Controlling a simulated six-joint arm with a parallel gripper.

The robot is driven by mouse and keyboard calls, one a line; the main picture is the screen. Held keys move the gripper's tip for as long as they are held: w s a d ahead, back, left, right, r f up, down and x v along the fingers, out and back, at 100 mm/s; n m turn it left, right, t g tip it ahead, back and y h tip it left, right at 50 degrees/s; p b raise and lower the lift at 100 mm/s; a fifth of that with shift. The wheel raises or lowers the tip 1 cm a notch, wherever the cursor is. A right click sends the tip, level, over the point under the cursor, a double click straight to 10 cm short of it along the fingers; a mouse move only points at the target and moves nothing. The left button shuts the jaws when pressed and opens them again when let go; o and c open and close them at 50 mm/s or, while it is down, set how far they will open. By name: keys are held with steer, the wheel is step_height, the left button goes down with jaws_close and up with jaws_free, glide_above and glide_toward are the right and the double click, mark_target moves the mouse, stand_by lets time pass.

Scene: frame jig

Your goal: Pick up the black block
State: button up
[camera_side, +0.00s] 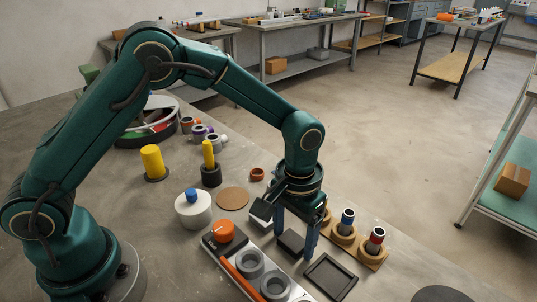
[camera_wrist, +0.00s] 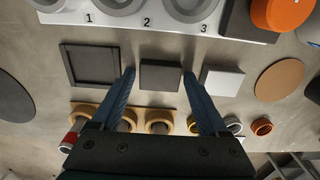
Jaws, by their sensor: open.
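The black block (camera_side: 291,243) is a flat, square, dark piece lying on the table. In the wrist view the black block (camera_wrist: 160,76) shows between my two blue fingertips, with a narrow space on each side. My gripper (camera_side: 295,242) is open and points down at the block, one finger on each side. It also shows in the wrist view (camera_wrist: 159,72), empty. I cannot tell exactly how far the fingertips are above the table.
A black square frame (camera_side: 331,277) lies on one side of the block, and a light grey block (camera_wrist: 222,80) on the other. A numbered board with grey rings (camera_side: 249,262) and wooden ring holders (camera_side: 344,236) flank the row. An orange knob (camera_side: 223,231) stands near.

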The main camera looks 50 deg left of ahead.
mark_target(294, 240)
steer(key=shift+c, duration=0.3)
jaws_close()
steer(key=shift+r, duration=0.1)
steer(key=shift+r, duration=0.55)
step_height(294, 240, up, 3)
steer(key=shift+w+f, duration=0.1)
steer(key=shift+f, duration=0.1)
steer(key=s+a+r, duration=0.1)
steer(key=a+r, duration=0.7)
steer(key=a, duration=0.3)
steer(key=shift+a+r, duration=0.3)
steer(key=shift+r, duration=0.05)
